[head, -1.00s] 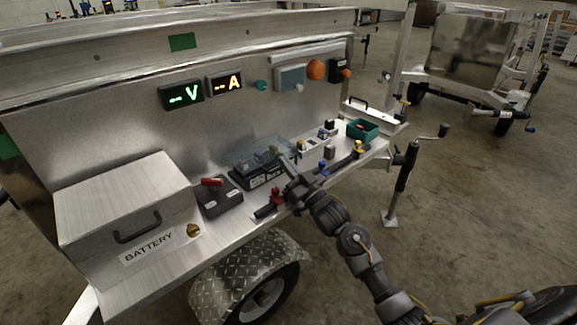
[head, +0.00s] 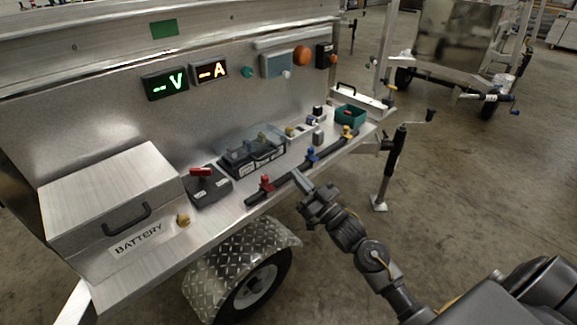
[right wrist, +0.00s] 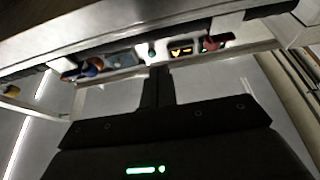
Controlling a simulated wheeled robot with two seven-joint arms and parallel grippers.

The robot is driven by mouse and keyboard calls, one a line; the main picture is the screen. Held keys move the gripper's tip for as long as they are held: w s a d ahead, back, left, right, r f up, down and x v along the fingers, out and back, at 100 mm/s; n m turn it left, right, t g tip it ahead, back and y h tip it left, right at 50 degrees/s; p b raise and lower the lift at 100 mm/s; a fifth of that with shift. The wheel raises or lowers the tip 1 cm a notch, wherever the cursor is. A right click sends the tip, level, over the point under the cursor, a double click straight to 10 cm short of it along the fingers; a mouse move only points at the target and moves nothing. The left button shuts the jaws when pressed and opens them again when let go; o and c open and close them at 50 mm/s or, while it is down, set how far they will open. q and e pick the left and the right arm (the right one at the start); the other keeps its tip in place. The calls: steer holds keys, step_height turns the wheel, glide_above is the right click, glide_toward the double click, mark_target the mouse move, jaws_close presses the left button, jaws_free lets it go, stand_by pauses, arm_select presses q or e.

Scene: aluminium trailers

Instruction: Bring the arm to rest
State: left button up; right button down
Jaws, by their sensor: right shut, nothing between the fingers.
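My right gripper (head: 301,183) is shut and empty in the head view. It is in front of the trailer's work shelf (head: 235,205), near the black rail with red, blue and yellow clamps (head: 310,156). In the right wrist view its closed fingers (right wrist: 158,88) point toward the shelf edge, apart from the things on it. My right arm comes in from the lower right in the head view. My left gripper is not in view.
A battery box (head: 110,205) stands at the shelf's left. A black switch box with a red handle (head: 207,187), a clear-covered fuse block (head: 252,150) and a green bin (head: 350,115) stand along the shelf. A jack stand (head: 396,165) is at right. Open floor lies at lower right.

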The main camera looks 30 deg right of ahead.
steer(key=shift+s+d+f, duration=0.1)
steer(key=shift+s+f, duration=0.05)
steer(key=shift+s, duration=0.25)
